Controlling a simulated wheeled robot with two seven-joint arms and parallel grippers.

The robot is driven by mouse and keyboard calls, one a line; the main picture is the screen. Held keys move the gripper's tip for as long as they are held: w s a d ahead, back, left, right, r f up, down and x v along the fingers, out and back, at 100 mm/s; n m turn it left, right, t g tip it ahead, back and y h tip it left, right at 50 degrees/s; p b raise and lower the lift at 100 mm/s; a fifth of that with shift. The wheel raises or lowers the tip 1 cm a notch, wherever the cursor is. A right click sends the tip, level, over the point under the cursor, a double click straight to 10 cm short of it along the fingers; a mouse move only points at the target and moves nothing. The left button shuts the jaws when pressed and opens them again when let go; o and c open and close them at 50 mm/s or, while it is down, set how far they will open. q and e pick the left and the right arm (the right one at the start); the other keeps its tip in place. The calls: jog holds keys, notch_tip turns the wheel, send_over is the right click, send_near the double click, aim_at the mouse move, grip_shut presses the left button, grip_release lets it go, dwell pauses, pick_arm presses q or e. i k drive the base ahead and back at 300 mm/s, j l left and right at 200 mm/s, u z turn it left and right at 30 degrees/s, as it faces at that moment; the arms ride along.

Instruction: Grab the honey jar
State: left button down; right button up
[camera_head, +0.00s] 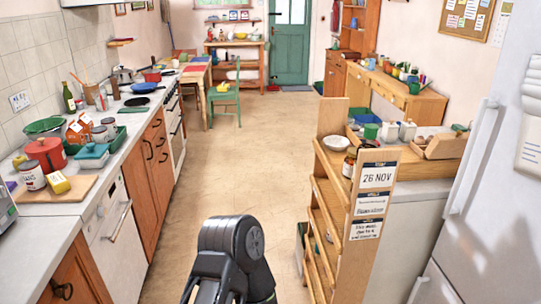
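No jar in the head view can be read for certain as honey. Another jar with a pale label (32,177) stands on the left counter near a red pot. Their labels are too small to read. A dark rounded part of my own arm shows at the bottom centre, apart from both jars. No gripper fingers show.
The left counter (60,212) is crowded with a red pot (46,153), a cutting board (58,190) and other kitchenware. The shelf unit (338,222) and fridge (490,170) bound the right. The floor (235,150) between them is clear towards the green door (290,45).

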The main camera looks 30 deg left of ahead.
aim_at(348, 164)
jog(key=j+u, duration=0.2)
jog(key=j, duration=0.55)
jog(key=i+u, duration=0.45)
jog(key=i+j+u, duration=0.1)
jog(key=i+u, duration=0.2)
jog(key=i, duration=0.35)
jog(key=i+u, duration=0.3)
jog(key=i, duration=0.4)
jog(key=k+l, duration=0.35)
jog(key=l, duration=0.2)
